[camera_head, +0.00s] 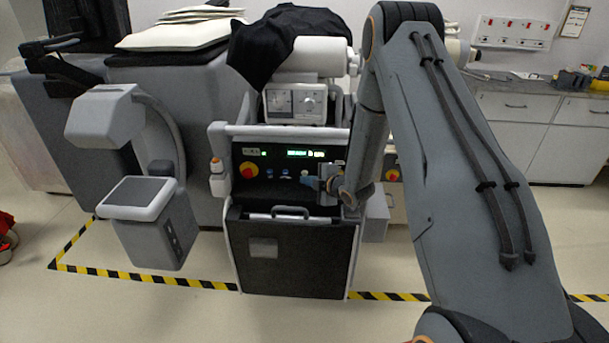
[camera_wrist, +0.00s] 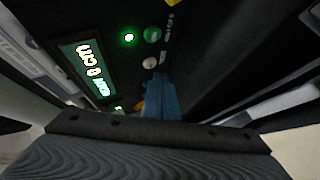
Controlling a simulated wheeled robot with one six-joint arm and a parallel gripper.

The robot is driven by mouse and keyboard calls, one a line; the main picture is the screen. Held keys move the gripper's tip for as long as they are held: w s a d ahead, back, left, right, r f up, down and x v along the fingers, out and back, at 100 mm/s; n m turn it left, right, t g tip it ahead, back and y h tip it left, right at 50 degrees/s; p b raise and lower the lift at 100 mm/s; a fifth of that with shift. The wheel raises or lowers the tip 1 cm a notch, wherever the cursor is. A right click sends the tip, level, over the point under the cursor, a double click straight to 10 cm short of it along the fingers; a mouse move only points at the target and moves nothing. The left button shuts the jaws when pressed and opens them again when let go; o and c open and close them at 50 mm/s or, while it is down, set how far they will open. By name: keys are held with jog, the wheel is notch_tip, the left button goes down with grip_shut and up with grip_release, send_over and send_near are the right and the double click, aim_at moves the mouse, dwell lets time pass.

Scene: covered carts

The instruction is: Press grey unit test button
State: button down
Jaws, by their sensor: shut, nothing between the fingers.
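The grey unit is a cart with a black control panel (camera_head: 270,185) and a lit green display (camera_head: 297,153). My gripper (camera_head: 312,183) is at the right part of the panel, below the display. In the wrist view its blue fingers (camera_wrist: 161,98) are shut with nothing between them, and they point at the panel. A small pale grey button (camera_wrist: 150,63) lies just past the fingertips; I cannot tell whether they touch it. A dark green button (camera_wrist: 152,33) and a lit green lamp (camera_wrist: 129,38) are farther off. The panel labels are too small to read.
A rail (camera_head: 282,131) runs above the panel and a handle (camera_head: 290,212) sits below. A grey machine (camera_head: 140,210) stands close on the left. Open floor lies in front.

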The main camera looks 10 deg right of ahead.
jog(key=shift+w+d, duration=0.1)
jog(key=shift+w, duration=0.05)
jog(key=shift+w+d+b, duration=0.1)
jog(key=shift+w+b, duration=0.2)
jog(key=shift+w+d, duration=0.1)
jog(key=shift+w, duration=0.3)
dwell(0.7)
dwell(0.4)
jog(key=shift+s+a, duration=0.25)
jog(key=shift+s, duration=0.6)
jog(key=shift+s+a+p, duration=0.25)
jog(key=shift+s+p, duration=0.05)
jog(key=shift+s, duration=0.5)
jog(key=shift+s+a+p, duration=0.25)
jog(key=shift+s+p, duration=0.05)
jog(key=shift+s, duration=0.5)
jog(key=shift+s+a+p, duration=0.25)
jog(key=shift+s+p, duration=0.05)
jog(key=shift+s, duration=0.5)
